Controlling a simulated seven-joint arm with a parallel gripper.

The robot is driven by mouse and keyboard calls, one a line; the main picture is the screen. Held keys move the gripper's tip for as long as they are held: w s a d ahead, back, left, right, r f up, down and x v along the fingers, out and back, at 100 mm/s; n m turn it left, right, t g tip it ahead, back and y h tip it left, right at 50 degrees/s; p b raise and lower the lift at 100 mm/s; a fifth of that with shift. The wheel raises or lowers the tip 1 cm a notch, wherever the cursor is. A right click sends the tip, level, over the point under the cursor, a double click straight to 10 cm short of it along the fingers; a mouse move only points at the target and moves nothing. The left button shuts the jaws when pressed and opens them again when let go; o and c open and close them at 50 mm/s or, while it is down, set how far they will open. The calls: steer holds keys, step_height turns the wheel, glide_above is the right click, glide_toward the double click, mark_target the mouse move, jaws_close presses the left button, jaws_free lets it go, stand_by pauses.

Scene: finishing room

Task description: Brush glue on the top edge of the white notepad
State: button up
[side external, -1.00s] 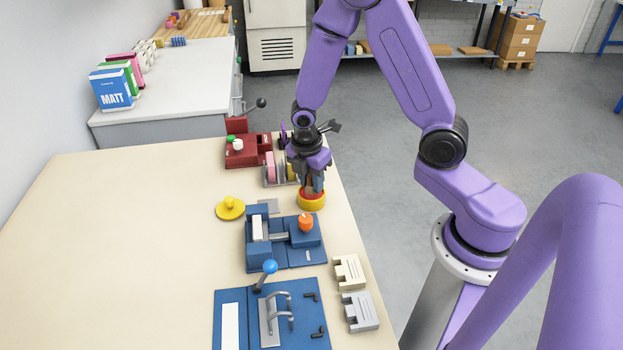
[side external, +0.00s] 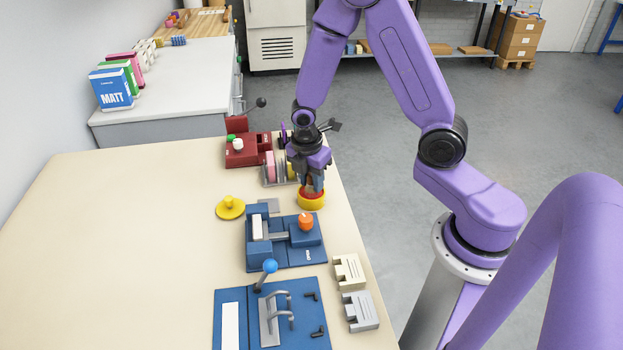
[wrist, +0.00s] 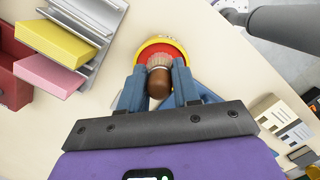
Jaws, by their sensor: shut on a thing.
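My gripper (side external: 313,187) is shut on a brush (wrist: 158,82) with a brown handle and pale bristles. It is at a round yellow pot (side external: 312,203) with a red inside. In the wrist view the bristles are over or in the red middle of the pot (wrist: 150,43); I cannot tell how deep. A white block that looks like the notepad (side external: 257,229) sits in a blue fixture (side external: 285,258) with an orange knob (side external: 306,222), nearer the camera than the pot. Its top edge is too small to judge.
A yellow lid (side external: 230,207) with a knob lies left of the pot. A grey rack (wrist: 88,30) holds pink and yellow pads beside a red device (side external: 243,150). A blue lever fixture (side external: 285,320) and pale slotted blocks (side external: 360,312) are near. The table's left is clear.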

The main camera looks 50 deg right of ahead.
steer(key=shift+r, duration=3.4)
